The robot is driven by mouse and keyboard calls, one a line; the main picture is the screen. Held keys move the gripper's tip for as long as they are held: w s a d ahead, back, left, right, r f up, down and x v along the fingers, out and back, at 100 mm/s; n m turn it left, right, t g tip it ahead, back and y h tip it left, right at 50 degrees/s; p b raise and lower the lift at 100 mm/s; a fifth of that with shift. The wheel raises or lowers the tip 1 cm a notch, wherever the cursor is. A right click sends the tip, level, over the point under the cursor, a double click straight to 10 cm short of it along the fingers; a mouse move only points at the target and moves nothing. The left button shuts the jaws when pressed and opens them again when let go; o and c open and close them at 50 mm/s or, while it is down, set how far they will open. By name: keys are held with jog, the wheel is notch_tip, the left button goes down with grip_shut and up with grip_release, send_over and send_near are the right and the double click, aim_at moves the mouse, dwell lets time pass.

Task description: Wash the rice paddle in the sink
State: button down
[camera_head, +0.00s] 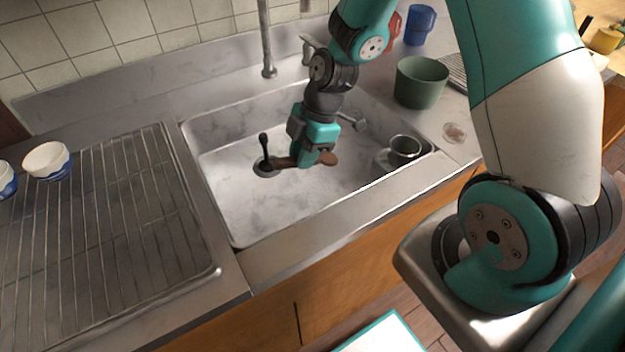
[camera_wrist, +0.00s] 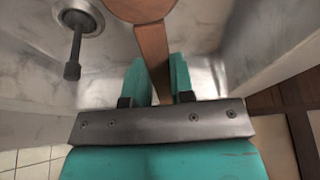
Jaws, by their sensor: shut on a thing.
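My gripper (camera_head: 312,155) is low inside the metal sink (camera_head: 235,205), shut on a brown wooden rice paddle (camera_head: 286,162). The paddle sticks out on both sides of the fingers. In the wrist view, my fingers (camera_wrist: 157,82) pinch the paddle's narrow handle (camera_wrist: 151,50), and its rounded wide end (camera_wrist: 140,8) is cut off by the top edge. The metal tap spout (camera_head: 267,50) hangs above the back of the sink, up and left of my gripper. No water stream shows. Whether the paddle touches the sink floor, I cannot tell.
A drain (camera_head: 264,170) with a dark upright rod lies left of my gripper. A metal mug (camera_head: 404,146) stands at the sink's right end. A green pot (camera_head: 420,84) and blue cup (camera_head: 420,22) stand right. A wire rack (camera_head: 110,220) and white-blue bowls (camera_head: 46,160) are left.

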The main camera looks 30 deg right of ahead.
aim_at(294, 159)
jog(key=shift+r+p, duration=1.75)
jog(key=shift+r, duration=0.8)
jog(key=shift+r+p, duration=1.9)
jog(key=shift+r, duration=0.6)
